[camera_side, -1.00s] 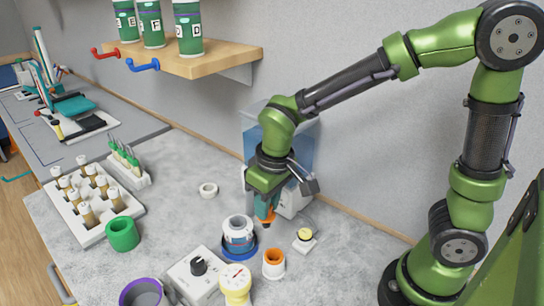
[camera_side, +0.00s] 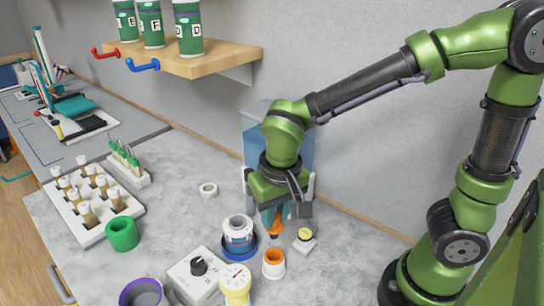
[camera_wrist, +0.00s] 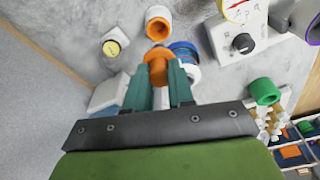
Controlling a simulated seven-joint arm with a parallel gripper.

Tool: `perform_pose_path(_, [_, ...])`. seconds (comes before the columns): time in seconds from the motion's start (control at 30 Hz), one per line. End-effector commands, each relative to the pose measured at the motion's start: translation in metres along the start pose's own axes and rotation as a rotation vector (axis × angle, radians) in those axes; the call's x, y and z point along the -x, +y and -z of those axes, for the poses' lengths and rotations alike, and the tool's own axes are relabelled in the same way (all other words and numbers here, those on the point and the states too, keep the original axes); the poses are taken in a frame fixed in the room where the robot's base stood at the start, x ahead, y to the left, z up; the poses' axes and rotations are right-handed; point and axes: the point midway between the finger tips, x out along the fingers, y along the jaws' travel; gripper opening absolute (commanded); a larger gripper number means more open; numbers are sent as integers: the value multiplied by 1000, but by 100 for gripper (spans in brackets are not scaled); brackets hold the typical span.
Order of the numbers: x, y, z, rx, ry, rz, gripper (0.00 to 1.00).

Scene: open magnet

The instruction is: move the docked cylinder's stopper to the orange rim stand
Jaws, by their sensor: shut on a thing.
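My gripper (camera_side: 274,216) has teal fingers and is shut on an orange stopper (camera_side: 276,232). It holds the stopper in the air, up and slightly right of the white stand with the orange rim (camera_side: 273,269) in the side view. In the wrist view the stopper (camera_wrist: 157,66) shows at the fingertips (camera_wrist: 160,82), with the orange rim stand (camera_wrist: 158,25) just beyond it. The docked cylinder (camera_side: 239,228), white with a blue band, stands in a blue ring base to the left. In the wrist view the gripper and stopper partly hide it (camera_wrist: 186,52).
A small yellow-topped button block (camera_side: 305,238) sits right of the stand. A yellow gauge (camera_side: 235,282) and a knob box (camera_side: 197,272) stand in front. A green ring (camera_side: 122,234) and a vial rack (camera_side: 92,236) are left. A bluish container (camera_side: 254,128) stands behind my gripper.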

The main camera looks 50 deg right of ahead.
Motion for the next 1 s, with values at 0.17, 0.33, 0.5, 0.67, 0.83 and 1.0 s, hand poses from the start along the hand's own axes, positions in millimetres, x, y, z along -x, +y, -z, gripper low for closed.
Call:
perform_pose_path(0.17, [-22, 1, -3, -51, -2, -6, 0])
perform_pose_path(0.33, [-41, 0, -6, -51, 0, -4, 0])
perform_pose_path(0.5, [-66, 1, -10, -50, -3, -6, 0])
perform_pose_path(0.67, [-78, 0, -11, -51, 1, -2, 0])
perform_pose_path(0.83, [-78, 0, -11, -50, 2, 0, 0])
perform_pose_path(1.0, [-81, 0, -11, -50, 1, -2, 0])
